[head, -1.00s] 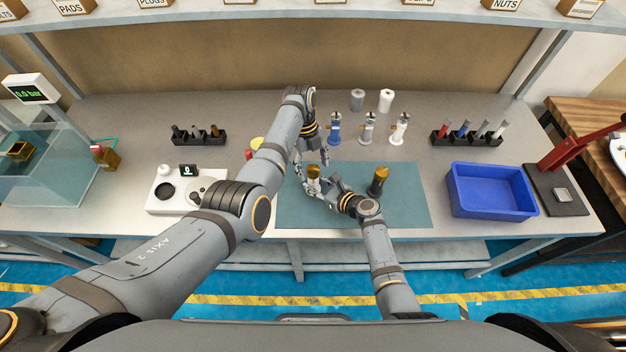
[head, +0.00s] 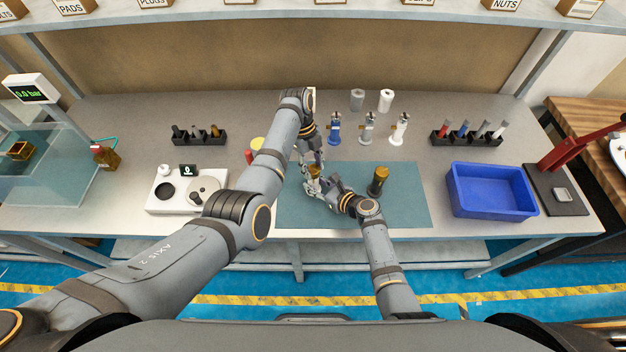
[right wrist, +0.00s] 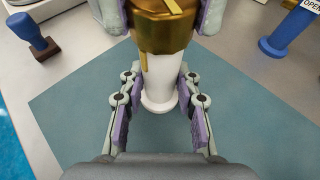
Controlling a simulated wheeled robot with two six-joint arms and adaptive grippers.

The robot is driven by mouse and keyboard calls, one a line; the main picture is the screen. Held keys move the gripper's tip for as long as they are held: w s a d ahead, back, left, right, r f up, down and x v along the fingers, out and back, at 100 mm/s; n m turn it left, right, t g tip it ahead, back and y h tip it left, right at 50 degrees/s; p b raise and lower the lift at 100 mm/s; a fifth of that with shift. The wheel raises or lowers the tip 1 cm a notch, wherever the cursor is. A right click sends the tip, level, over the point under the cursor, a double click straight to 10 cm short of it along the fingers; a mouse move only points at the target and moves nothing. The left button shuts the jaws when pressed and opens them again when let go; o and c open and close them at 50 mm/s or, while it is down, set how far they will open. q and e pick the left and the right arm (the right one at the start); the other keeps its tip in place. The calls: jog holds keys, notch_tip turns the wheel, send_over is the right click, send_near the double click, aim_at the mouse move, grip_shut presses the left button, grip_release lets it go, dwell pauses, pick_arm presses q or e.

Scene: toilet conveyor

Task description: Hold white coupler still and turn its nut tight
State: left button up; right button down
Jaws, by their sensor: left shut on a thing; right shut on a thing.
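The white coupler (right wrist: 160,88) stands upright on the teal mat, with a brass nut (right wrist: 160,32) on its top end. In the head view the nut (head: 314,172) is small and partly hidden between my grippers. My left gripper (head: 314,162) is shut on the brass nut from above; its purple pads show on both sides of the nut in the right wrist view. My right gripper (head: 318,187) is shut on the white body lower down; its fingers (right wrist: 160,85) flank the body in the right wrist view. The nut's thread is hidden.
A dark brass-topped coupler (head: 378,182) stands on the teal mat (head: 400,210) to the right. A blue bin (head: 492,212) is farther right. Several valve-like parts (head: 367,128) stand behind the mat. A white device (head: 186,206) is at left. The mat's right front is clear.

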pick_arm(q)
jog(key=m, duration=0.3)
jog(key=shift+w+m+y, duration=0.1)
jog(key=shift+m+y, duration=0.2)
jog(key=m+y, duration=0.1)
jog(key=m, duration=0.3)
jog(key=shift+m+g, duration=0.3)
jog(key=shift+g, duration=0.1)
jog(key=o, duration=1.1)
